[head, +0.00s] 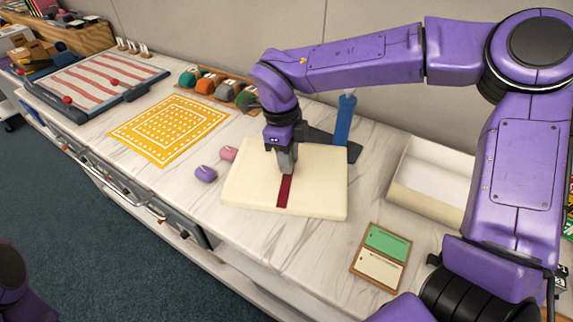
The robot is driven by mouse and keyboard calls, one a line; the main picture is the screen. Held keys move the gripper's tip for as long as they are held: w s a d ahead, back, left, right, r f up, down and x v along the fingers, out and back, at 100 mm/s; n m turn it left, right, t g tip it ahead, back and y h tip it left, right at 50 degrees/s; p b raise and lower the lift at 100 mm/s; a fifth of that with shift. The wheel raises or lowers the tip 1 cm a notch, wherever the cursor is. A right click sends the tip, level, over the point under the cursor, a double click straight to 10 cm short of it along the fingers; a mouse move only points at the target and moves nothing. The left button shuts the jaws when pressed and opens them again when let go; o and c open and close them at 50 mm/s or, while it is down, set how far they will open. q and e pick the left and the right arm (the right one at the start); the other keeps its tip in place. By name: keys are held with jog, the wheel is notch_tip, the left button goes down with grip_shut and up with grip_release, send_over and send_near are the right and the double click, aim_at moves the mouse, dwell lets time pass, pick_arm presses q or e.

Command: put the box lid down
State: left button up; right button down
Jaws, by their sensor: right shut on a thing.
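The box lid (245,188) is a cream, flat, square-cornered lid with a dark red strip across its middle. It is at the centre of the counter in the head view. My right gripper (287,168) points down at the lid and is shut at the red strip. The fingertips hide the exact hold. I cannot tell whether the lid rests on the counter or hangs just above it. The open cream box (412,203) stands to the right, partly behind my right arm. My left gripper is out of view; only a bit of my left arm shows at the lower left.
A purple item (205,174) and a pink item (228,153) lie just left of the lid. A blue upright thing (344,120) stands behind it. A green-and-cream card tray (365,259) lies in front right. A yellow patterned mat (135,125) lies left. Bare counter (270,240) shows in front.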

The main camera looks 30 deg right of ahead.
jog(key=shift+w+d+f, duration=0.25)
jog(key=shift+w+f, duration=0.4)
jog(key=shift+f, duration=0.2)
jog(key=shift+w+d+f, duration=0.1)
jog(key=shift+w+f, duration=0.1)
jog(key=shift+f, duration=0.85)
jog(key=shift+w+d+f, duration=0.1)
jog(key=shift+w+f, duration=0.1)
jog(key=shift+f, duration=0.85)
jog(key=c, duration=0.9)
grip_release()
jog(key=shift+f, duration=0.15)
notch_tip(320, 180, up, 12)
jog(key=w+a, duration=0.1)
